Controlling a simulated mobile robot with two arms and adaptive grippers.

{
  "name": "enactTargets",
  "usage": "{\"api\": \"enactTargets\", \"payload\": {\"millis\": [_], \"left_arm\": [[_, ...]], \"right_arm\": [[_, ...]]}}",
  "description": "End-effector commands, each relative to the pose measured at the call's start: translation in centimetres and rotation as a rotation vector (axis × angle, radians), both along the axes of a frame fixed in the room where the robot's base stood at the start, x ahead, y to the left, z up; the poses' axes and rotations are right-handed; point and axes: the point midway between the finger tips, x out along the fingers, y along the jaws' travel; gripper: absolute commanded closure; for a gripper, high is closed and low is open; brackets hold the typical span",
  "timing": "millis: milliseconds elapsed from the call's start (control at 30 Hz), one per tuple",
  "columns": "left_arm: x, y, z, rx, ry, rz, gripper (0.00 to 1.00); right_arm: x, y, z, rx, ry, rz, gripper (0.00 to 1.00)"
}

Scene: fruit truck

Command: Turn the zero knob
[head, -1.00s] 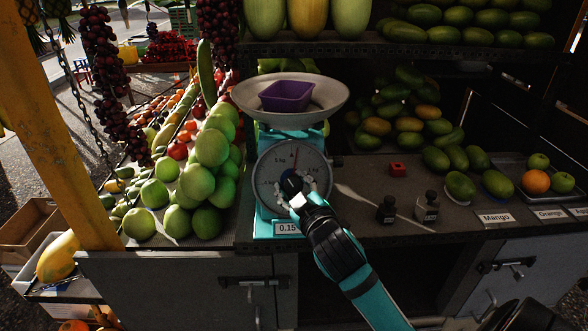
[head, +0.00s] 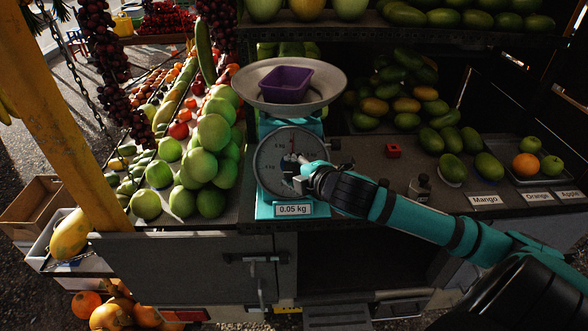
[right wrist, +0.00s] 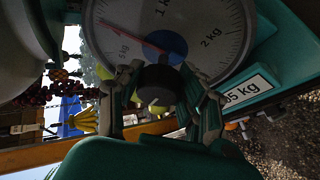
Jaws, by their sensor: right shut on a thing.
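A teal scale (head: 264,209) stands on the counter with a round grey dial (head: 273,150) and a label reading 0.05 kg (head: 292,210). In the right wrist view, a black knob (right wrist: 160,86) sticks out from the dial face (right wrist: 215,15) near its blue centre, with a red needle beside it. My right gripper (head: 297,174) is at the dial's front, largely covering the knob in the head view. In the right wrist view my right gripper (right wrist: 160,90) has its fingers on either side of the knob and is shut on it. My left gripper is out of view.
A purple tray (head: 286,84) sits in the scale's pale bowl (head: 335,84). Green fruit (head: 203,163) is piled left of the scale. A dark weight (head: 420,188) and a red cube (head: 393,151) are to the right. A yellow post (head: 62,130) stands far left.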

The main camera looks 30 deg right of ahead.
Motion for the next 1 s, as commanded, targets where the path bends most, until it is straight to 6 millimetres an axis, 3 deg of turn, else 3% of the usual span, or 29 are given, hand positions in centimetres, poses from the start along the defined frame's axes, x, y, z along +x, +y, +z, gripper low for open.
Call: {"api": "enactTargets", "payload": {"millis": [600,1000], "left_arm": [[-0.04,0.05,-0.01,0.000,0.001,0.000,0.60],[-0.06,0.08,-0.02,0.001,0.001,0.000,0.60]], "right_arm": [[0.14,0.04,0.17,-0.428,0.262,0.233,0.95],[0.08,0.08,0.00,-0.578,0.358,0.318,0.95]]}}
